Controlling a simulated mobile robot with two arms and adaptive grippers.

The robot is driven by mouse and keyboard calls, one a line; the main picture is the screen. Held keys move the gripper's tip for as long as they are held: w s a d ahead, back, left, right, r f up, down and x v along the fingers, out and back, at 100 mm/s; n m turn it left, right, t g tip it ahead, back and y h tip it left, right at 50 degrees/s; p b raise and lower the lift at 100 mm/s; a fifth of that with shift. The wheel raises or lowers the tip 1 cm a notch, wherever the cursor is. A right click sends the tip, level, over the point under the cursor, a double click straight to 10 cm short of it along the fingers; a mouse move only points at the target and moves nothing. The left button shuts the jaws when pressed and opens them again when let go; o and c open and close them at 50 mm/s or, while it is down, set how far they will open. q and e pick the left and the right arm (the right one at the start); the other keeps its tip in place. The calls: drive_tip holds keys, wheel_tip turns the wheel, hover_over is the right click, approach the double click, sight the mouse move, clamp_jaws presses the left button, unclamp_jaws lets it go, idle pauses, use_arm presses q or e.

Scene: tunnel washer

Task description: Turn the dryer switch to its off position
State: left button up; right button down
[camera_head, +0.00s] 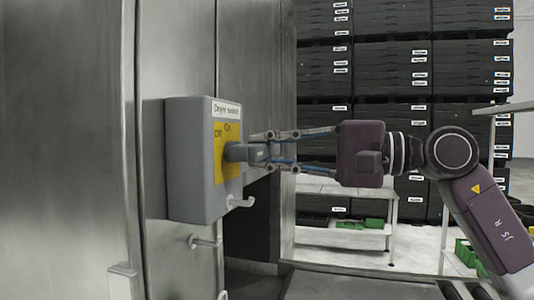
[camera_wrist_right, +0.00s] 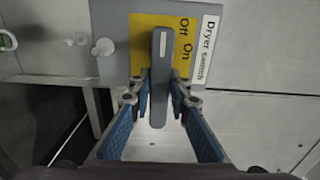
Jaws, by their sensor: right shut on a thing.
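The dryer switch is a grey wall box (camera_head: 190,160) with a yellow plate (camera_head: 219,165) lettered Off and On, under a white "Dryer switch" label (camera_head: 227,110). Its grey handle (camera_head: 238,152) sticks out from the plate. In the right wrist view the handle (camera_wrist_right: 160,60) lies lengthwise up the picture. Its white-marked end is at the top, close to the word Off. My right gripper (camera_head: 270,150) is shut on the handle, with one finger on each side; the fingers (camera_wrist_right: 160,98) also show in the right wrist view. My left gripper is not in view.
Pale hooks (camera_head: 240,202) stick out below the switch, one on the box and another (camera_head: 205,241) on the steel panel. Metal cabinet panels (camera_head: 65,150) fill the left. Stacked black crates (camera_head: 390,70) and a white shelf (camera_head: 345,238) with green items stand behind my right arm.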

idle(0.3)
drive_tip(key=c, duration=1.8)
unclamp_jaws()
drive_tip(key=shift+d, duration=0.1)
drive_tip(key=v, duration=1.2)
